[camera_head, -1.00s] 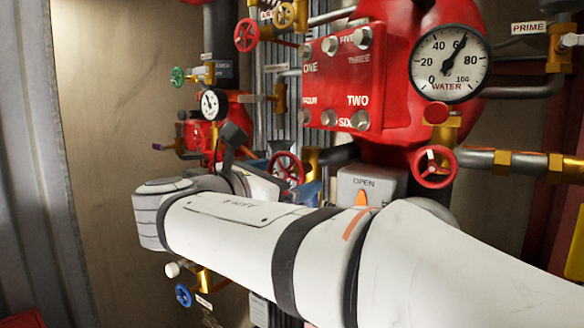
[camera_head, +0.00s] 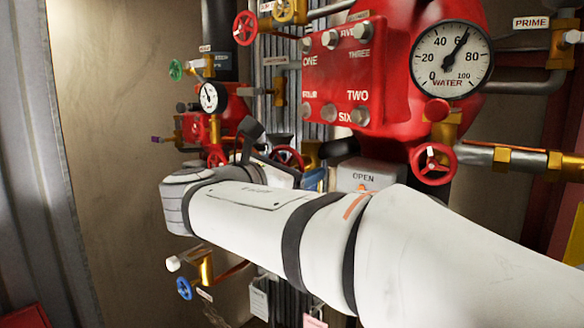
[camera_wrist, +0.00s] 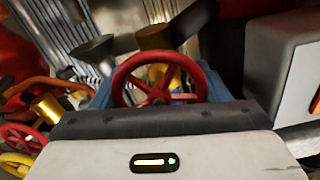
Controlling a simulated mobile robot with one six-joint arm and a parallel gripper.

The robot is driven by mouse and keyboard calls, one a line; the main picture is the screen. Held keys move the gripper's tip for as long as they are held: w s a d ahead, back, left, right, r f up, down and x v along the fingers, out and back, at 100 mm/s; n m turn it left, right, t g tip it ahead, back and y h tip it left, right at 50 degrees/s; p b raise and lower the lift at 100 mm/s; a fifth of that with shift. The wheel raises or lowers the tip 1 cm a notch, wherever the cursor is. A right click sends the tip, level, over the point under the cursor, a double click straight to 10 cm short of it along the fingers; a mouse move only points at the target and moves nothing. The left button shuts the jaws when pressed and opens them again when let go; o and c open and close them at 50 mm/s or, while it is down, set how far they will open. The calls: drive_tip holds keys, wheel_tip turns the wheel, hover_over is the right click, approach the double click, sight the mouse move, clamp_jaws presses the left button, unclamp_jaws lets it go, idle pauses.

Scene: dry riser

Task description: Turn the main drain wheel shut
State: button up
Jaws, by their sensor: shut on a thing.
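A red spoked handwheel (camera_wrist: 118,80) stands right in front of my gripper (camera_wrist: 160,100) in the wrist view. My gripper shows there as a white body with a dark front bar, and it is shut on the wheel. The bar hides the wheel's lower edge, and the finger contact is hidden. Blue parts show on both sides of the wheel. In the head view a red wheel (camera_head: 288,154) peeks out above my white arm, partly covered. No label on it can be read.
A large water gauge (camera_head: 451,61), a red numbered plate (camera_head: 343,80) and another red handwheel (camera_head: 433,164) are at the right. A blue handwheel (camera_head: 184,288) is low at left. The bare wall at left is free.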

drive_tip(key=shift+c, duration=1.1)
